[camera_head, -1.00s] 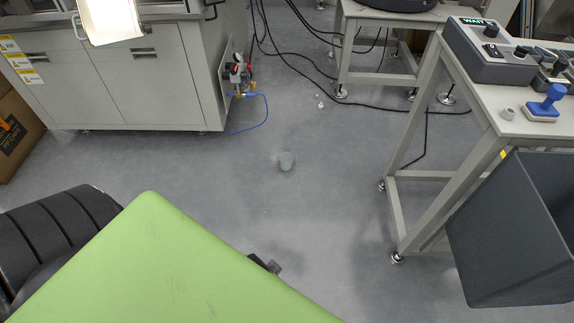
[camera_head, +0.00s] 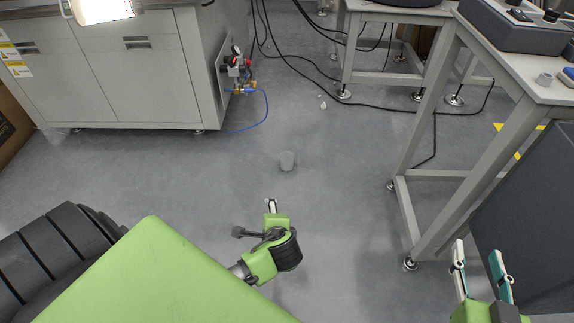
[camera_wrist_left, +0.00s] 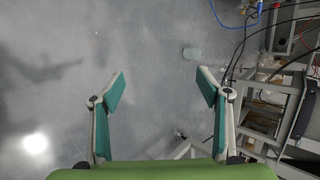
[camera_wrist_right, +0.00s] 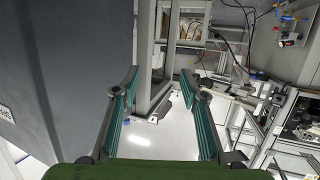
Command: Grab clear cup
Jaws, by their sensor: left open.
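The clear cup (camera_head: 287,161) stands on the grey floor in the middle of the head view. It also shows in the left wrist view as a pale, see-through shape (camera_wrist_left: 192,53), up and to the right of the space between the fingers. My left gripper (camera_head: 255,218) is below the cup in the head view, apart from it. Its fingers are spread and empty in the left wrist view (camera_wrist_left: 161,73). My right gripper (camera_head: 478,251) is at the lower right, open and empty, in front of the dark grey bin (camera_head: 540,215). It holds nothing in the right wrist view (camera_wrist_right: 161,73).
A grey cabinet (camera_head: 110,90) stands at the upper left. A metal-framed table (camera_head: 535,72) with a control box (camera_head: 520,25) is at the right. Black cables (camera_head: 310,70) and small white bits (camera_head: 322,104) lie on the floor behind the cup. The floor around the cup is clear.

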